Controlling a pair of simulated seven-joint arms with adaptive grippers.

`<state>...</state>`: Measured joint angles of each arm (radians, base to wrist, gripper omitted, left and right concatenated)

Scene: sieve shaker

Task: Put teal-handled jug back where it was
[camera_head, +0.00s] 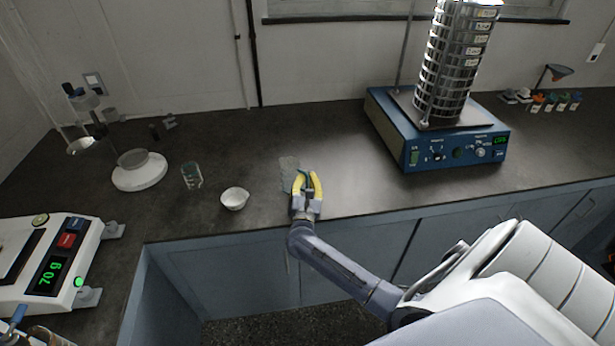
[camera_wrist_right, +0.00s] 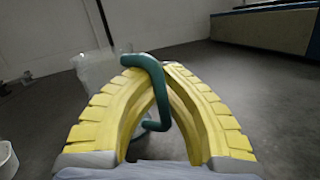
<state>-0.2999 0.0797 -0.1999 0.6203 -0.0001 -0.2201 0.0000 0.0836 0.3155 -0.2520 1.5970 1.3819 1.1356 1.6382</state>
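The teal-handled jug (camera_head: 287,172) is clear and faint in the head view, at the middle of the dark counter. In the right wrist view its clear body (camera_wrist_right: 97,68) is just beyond the yellow fingers, and its teal handle (camera_wrist_right: 158,85) passes between them. My right gripper (camera_head: 308,176) is shut on the handle, and its fingers also show in the wrist view (camera_wrist_right: 150,80). The jug looks upright. I cannot tell whether its base touches the counter. My left gripper is not in view.
A white bowl (camera_head: 234,199) and a clear beaker (camera_head: 191,176) stand left of the jug. Further left are a round white stand (camera_head: 139,176) and a balance (camera_head: 66,262) reading 70 g. The blue sieve shaker (camera_head: 440,145) stands at right. Counter between jug and shaker is clear.

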